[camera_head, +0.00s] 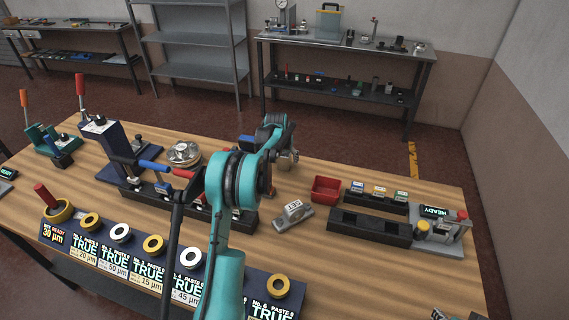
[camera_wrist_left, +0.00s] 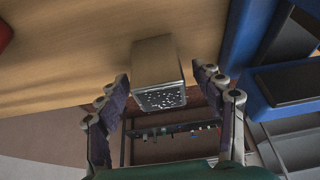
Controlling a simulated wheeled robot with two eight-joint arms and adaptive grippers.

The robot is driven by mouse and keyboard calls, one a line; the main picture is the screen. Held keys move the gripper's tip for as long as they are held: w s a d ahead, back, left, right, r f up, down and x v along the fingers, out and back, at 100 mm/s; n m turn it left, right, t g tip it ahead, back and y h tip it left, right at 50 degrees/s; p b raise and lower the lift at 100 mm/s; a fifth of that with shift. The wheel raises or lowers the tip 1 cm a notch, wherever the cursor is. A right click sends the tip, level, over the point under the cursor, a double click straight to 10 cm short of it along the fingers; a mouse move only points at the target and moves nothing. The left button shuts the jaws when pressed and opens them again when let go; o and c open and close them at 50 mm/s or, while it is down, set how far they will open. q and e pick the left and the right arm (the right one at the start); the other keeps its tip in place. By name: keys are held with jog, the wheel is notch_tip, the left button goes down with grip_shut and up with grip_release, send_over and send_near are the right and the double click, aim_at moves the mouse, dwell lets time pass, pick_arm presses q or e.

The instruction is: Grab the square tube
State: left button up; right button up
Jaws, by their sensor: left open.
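The square tube (camera_wrist_left: 155,65) is a grey-brown metallic block with a speckled end face in the left wrist view. It stands on the wooden table between the fingers of my left gripper (camera_wrist_left: 163,78), which is open, with a gap on each side. The tube (camera_head: 288,161) shows only partly there, behind my arm. A small grey mechanical part at the bottom right edge of the head view may be my right gripper (camera_head: 442,315); its fingers cannot be made out.
A red tray (camera_head: 326,189) and a grey labelled block (camera_head: 293,214) stand right of my arm. A black rack (camera_head: 370,227) and a device marked READY (camera_head: 436,231) lie further right. A blue press (camera_head: 103,145) and yellow and white rings on labelled cards fill the left side.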

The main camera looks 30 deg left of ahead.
pick_arm(q)
jog(key=c, duration=0.3)
grip_shut()
